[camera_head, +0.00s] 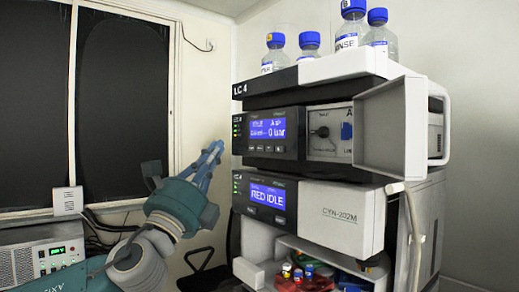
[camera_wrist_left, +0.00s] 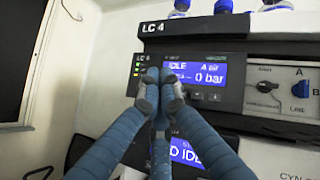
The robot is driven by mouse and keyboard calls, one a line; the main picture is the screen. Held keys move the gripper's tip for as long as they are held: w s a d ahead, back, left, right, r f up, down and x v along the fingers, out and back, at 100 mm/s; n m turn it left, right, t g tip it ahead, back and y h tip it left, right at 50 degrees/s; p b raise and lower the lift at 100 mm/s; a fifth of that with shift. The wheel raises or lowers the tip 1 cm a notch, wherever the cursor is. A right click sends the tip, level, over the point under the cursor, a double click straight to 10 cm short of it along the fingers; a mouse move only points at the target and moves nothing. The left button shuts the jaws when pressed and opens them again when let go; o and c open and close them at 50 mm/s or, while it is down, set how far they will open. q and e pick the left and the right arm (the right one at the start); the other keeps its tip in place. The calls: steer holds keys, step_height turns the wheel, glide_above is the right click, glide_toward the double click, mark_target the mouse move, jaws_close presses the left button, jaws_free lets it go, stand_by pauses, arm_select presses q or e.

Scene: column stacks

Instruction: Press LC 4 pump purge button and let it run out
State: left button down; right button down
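The LC 4 stack has a pump module with a blue display (camera_head: 267,128) reading 0 bar. A row of small buttons (camera_head: 265,148) sits under that display. To its right is a white panel with a black knob (camera_head: 323,132) and a blue part. My left gripper (camera_head: 214,153) is just left of the pump module front, empty. In the left wrist view its fingertips (camera_wrist_left: 161,84) are together, in front of the left part of the pump display (camera_wrist_left: 208,73). They hide part of the display and its leftmost buttons; contact cannot be told. My right gripper is not in view.
A white door (camera_head: 391,130) stands open at the module's right. Below is a unit with a second display (camera_head: 266,195), above a shelf of coloured caps. Blue-capped bottles (camera_head: 352,25) stand on top. A grey instrument (camera_head: 42,262) is at lower left.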

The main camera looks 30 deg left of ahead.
mark_target(261, 148)
arm_select(q)
steer(key=w+d+p, duration=0.3)
steer(key=w, duration=0.5)
steer(key=shift+d, duration=0.15)
stand_by(1.1)
steer(key=shift+w, duration=0.15)
steer(key=shift+w+d, duration=0.15)
steer(key=shift+w, duration=0.15)
